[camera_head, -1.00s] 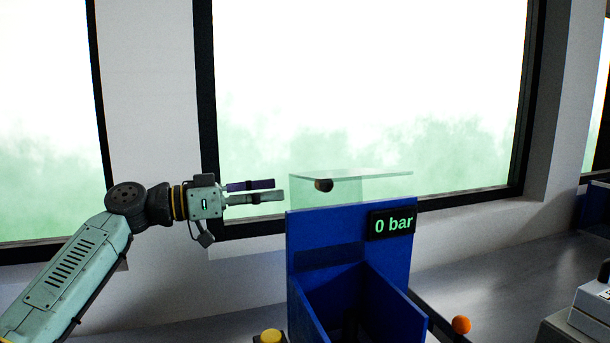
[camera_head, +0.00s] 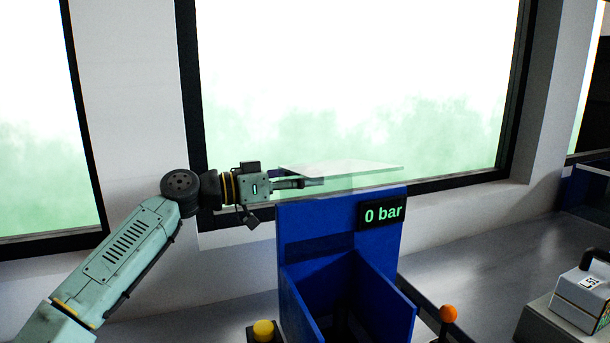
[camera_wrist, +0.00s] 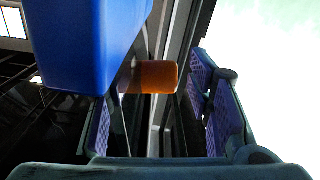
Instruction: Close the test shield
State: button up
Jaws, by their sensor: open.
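The test shield (camera_head: 350,168) is a clear pane lying roughly level above the tall back of the blue test box (camera_head: 310,222), raised off the box's open front. My gripper (camera_head: 312,182) is level, just under the left part of the pane. In the wrist view my gripper (camera_wrist: 155,120) is open, with purple finger pads on either side. A brown-orange knob (camera_wrist: 157,77), likely the shield's handle, appears in the gap between the fingers. I cannot tell whether a finger touches it. In the head view the fingers hide the knob. The blue box also shows in the wrist view (camera_wrist: 85,45).
A display (camera_head: 383,213) on the box reads 0 bar. A yellow button (camera_head: 263,330) stands at the box's front left, and an orange-balled lever (camera_head: 448,314) at its right. A white device (camera_head: 585,290) sits far right. The window (camera_head: 350,90) is close behind.

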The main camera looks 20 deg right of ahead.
grip_shut()
dwell(0.7)
